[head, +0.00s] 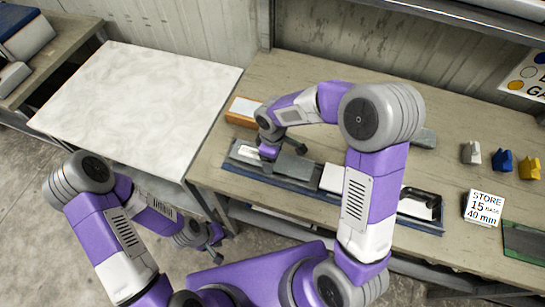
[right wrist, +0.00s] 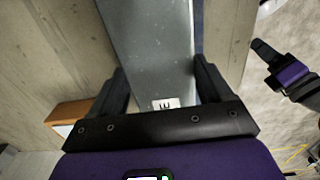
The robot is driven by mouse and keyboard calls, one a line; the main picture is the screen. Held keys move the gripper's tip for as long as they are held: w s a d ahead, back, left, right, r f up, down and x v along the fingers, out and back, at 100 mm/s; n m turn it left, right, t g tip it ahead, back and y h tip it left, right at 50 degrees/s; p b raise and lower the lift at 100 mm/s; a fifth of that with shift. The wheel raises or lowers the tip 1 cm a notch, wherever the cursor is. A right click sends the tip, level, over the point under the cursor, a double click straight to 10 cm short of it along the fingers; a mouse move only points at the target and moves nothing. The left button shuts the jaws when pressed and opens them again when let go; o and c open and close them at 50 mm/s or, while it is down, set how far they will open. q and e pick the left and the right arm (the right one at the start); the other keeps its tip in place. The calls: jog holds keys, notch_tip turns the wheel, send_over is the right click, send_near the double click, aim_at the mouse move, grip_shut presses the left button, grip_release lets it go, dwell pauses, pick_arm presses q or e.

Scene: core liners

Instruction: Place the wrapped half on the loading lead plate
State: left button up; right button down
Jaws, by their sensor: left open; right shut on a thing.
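My right gripper (head: 270,150) is shut on a long grey bar (head: 295,165), which looks like the wrapped half. In the right wrist view the fingers lie on both sides of the bar (right wrist: 155,45), near a small white label. The bar is at the left part of a long dark blue track (head: 300,185) on the bench; I cannot tell if it rests on it. A white block (head: 333,178) sits further right on the track. I cannot tell which part is the lead plate. My left gripper (head: 212,243) is open and empty, low in front of the bench.
A pale slab table (head: 140,100) stands left, its top clear. An orange-brown block (head: 243,110) lies behind the track. A black-handled piece (head: 420,203) is at the track's right end. A sign (head: 484,208) and white, blue and yellow pieces (head: 502,160) stand at the right.

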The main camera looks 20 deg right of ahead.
jog(key=shift+f, duration=0.15)
jog(key=shift+w+f, duration=0.1)
jog(key=shift+f, duration=0.05)
grip_release()
jog(key=shift+r, duration=0.4)
notch_tip(320, 180, up, 12)
jog(key=p, duration=0.2)
jog(key=shift+f, duration=0.2)
